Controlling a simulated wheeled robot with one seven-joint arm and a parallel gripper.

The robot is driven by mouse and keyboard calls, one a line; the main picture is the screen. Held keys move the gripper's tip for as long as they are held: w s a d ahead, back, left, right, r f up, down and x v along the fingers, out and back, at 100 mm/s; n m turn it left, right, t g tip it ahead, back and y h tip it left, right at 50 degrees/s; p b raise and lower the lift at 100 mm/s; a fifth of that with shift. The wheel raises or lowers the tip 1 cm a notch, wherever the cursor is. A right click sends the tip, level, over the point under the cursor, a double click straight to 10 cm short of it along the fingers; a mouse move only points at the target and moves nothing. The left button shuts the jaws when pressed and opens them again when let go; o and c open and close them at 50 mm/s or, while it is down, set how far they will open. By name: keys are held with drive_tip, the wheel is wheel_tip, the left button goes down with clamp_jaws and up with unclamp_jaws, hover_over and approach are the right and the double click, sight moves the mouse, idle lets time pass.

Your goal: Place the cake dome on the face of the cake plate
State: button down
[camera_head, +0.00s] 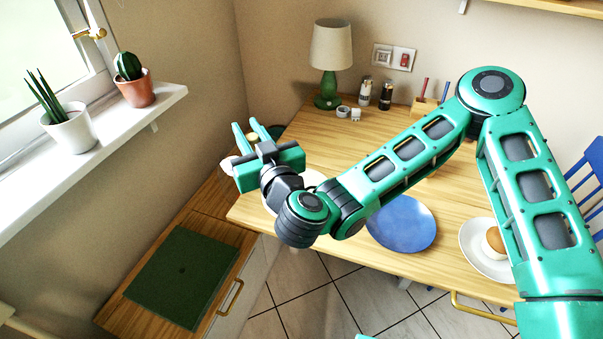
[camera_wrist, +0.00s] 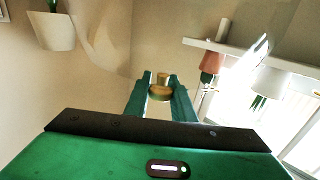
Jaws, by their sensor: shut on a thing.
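I take this to be the knob of the cake dome; the rest of the dome does not show clearly. A flat blue round plate (camera_head: 402,224) lies bare near the table's front edge. A white plate (camera_head: 312,178) is mostly hidden behind my wrist. I cannot tell for certain which is the cake plate.
A lamp (camera_head: 330,60), shakers (camera_head: 365,92) and a wooden holder (camera_head: 424,107) stand at the back. Potted plants stand on the window shelf (camera_head: 100,140). A green square mat (camera_head: 180,272) covers the lower left counter.

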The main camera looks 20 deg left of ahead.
drive_tip(key=w+d+f, duration=0.6)
drive_tip(key=w+f, duration=0.3)
drive_tip(key=f, duration=0.1)
drive_tip(key=shift+d+f, duration=0.4)
idle(0.5)
drive_tip(key=c, duration=1.5)
unclamp_jaws()
